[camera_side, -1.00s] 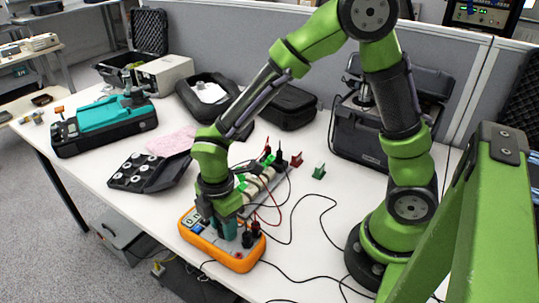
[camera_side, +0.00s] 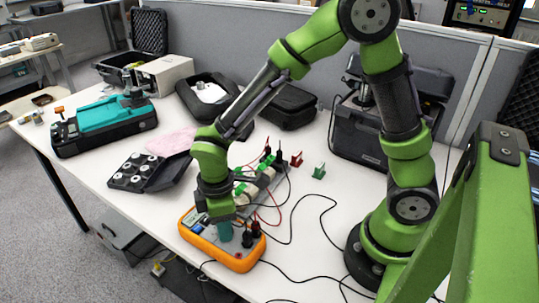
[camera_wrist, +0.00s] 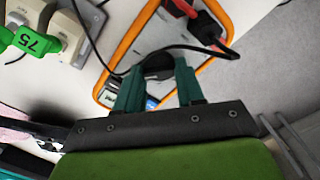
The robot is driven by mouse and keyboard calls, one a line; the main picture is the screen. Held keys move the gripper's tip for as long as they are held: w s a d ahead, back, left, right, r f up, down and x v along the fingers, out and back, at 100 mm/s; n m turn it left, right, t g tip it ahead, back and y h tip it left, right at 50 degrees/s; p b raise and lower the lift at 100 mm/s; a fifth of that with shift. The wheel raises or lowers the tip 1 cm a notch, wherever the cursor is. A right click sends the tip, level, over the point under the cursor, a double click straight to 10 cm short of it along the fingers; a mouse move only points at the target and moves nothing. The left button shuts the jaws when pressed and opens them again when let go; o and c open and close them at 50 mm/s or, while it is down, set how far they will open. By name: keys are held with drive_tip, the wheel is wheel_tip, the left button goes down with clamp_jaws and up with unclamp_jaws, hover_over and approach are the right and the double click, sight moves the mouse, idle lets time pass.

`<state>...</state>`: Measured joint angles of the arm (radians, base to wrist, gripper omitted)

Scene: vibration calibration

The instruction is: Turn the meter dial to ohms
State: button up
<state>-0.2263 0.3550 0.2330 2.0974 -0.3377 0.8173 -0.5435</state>
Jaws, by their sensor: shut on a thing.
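The orange-edged meter (camera_side: 232,261) lies on the white table below my arm, and its grey face and orange rim also show in the wrist view (camera_wrist: 133,35). My gripper (camera_side: 225,232) points down onto the meter's face. In the wrist view its two teal fingers (camera_wrist: 158,70) are closed on the dark round dial (camera_wrist: 158,64), one on each side. The fingers hide much of the dial, and I cannot read which setting it points to. A bit of the blue-marked display end (camera_wrist: 150,103) shows between the fingers.
Black and red plugs (camera_side: 250,234) stand in the meter beside my gripper, with loose leads across the table. A black open case (camera_side: 150,172) lies to the left.

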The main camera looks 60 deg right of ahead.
drive_tip(key=o, duration=1)
drive_tip(key=shift+o, duration=0.2)
drive_tip(key=shift+r, duration=0.1)
wheel_tip(320, 180, up, 17)
drive_tip(key=s+d+r+m+t+y, duration=0.2)
drive_tip(key=s+d+m+t, duration=0.5)
drive_tip(key=d+m, duration=0.4)
drive_tip(key=s+m, duration=0.1)
drive_tip(key=m, duration=0.2)
drive_tip(key=shift+s+d+r, duration=0.2)
drive_tip(key=shift+d+r, duration=0.05)
